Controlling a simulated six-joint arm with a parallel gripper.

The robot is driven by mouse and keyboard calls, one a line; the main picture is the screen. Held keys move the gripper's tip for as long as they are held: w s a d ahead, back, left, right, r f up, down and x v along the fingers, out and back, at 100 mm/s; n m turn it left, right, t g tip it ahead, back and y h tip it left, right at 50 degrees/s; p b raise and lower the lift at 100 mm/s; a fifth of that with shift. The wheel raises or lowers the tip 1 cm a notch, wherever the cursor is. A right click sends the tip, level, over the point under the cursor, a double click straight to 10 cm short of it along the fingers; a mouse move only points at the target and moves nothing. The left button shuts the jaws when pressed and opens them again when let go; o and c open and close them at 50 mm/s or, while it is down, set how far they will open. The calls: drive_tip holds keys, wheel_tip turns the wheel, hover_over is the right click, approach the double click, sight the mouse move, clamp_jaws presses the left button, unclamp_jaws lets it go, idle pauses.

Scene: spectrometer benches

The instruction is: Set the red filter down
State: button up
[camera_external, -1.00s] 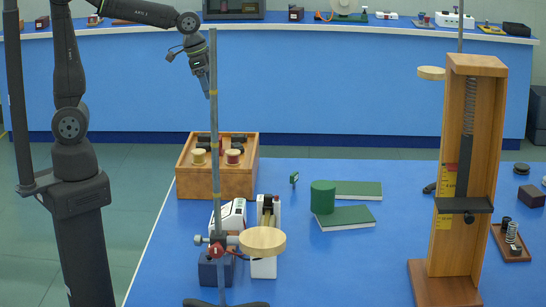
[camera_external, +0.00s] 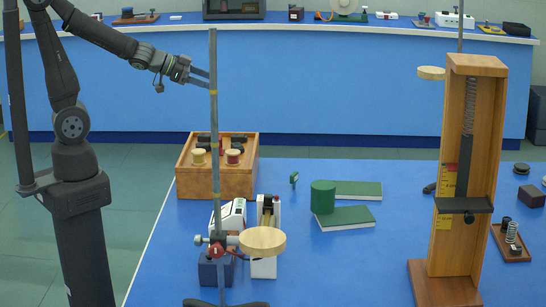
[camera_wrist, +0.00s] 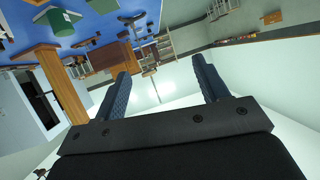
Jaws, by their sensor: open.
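My gripper (camera_external: 205,78) is raised above the bench, its fingers spread and pointing right beside the upright metal rod. It also shows in the wrist view (camera_wrist: 165,82), with two dark ribbed fingers apart and nothing between them. I cannot make out a red filter for certain in either view. A spool with a dark red middle (camera_external: 233,157) stands in the wooden box (camera_external: 215,184), next to a yellowish spool (camera_external: 198,158). The box is well below my gripper.
The metal rod (camera_external: 214,120) stands upright and carries a round wooden disc (camera_external: 263,241). A green cylinder (camera_external: 323,197) stands by two green books (camera_external: 345,218). A tall wooden spring stand (camera_external: 476,65) is at the right. The front-middle blue bench top (camera_external: 340,270) is clear.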

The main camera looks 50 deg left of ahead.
drive_tip(key=s+d+f+m+g+h, duration=0.1)
drive_tip(key=s+d+f+g+h, duration=0.1)
drive_tip(key=s, duration=0.2)
approach(221, 137)
drive_tip(key=shift+w+d+f, duration=0.6)
drive_tip(key=shift+d+f, duration=0.2)
drive_tip(key=shift+d, duration=0.15)
drive_tip(key=shift+x, duration=3.7)
drive_tip(key=shift+w+r, duration=0.1)
drive_tip(key=shift+r, duration=0.05)
drive_tip(key=c, duration=1.1)
drive_tip(key=shift+r+t, duration=0.1)
drive_tip(key=shift+t, duration=0.2)
